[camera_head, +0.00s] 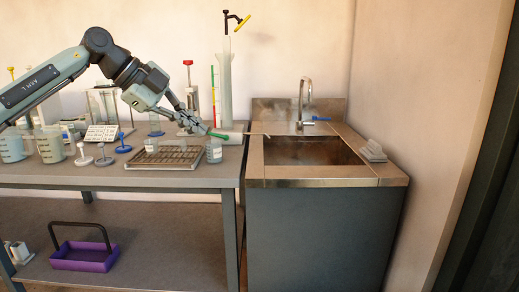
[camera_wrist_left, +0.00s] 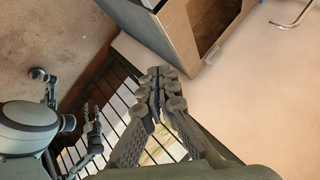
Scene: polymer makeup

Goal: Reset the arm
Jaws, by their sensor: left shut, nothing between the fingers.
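My left gripper (camera_head: 196,127) is over the back part of the lab table, its arm reaching in from the left. Its fingers are shut with nothing between them. Its tips are close to a thin rod with a green end (camera_head: 217,135), which points right toward the sink; whether they touch is unclear. The left wrist view also shows the left gripper (camera_wrist_left: 160,88) with its fingers together. At the left of that view is part of my own body, with what looks like my right gripper (camera_wrist_left: 92,128), too small to judge.
A rack tray (camera_head: 168,157) and a small bottle (camera_head: 214,151) stand below the gripper. A tall cylinder (camera_head: 224,90) stands behind it. Beakers (camera_head: 50,146) crowd the left. A sink counter (camera_head: 330,182) with a faucet (camera_head: 304,100) is on the right. A purple basket (camera_head: 84,260) sits on the lower shelf.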

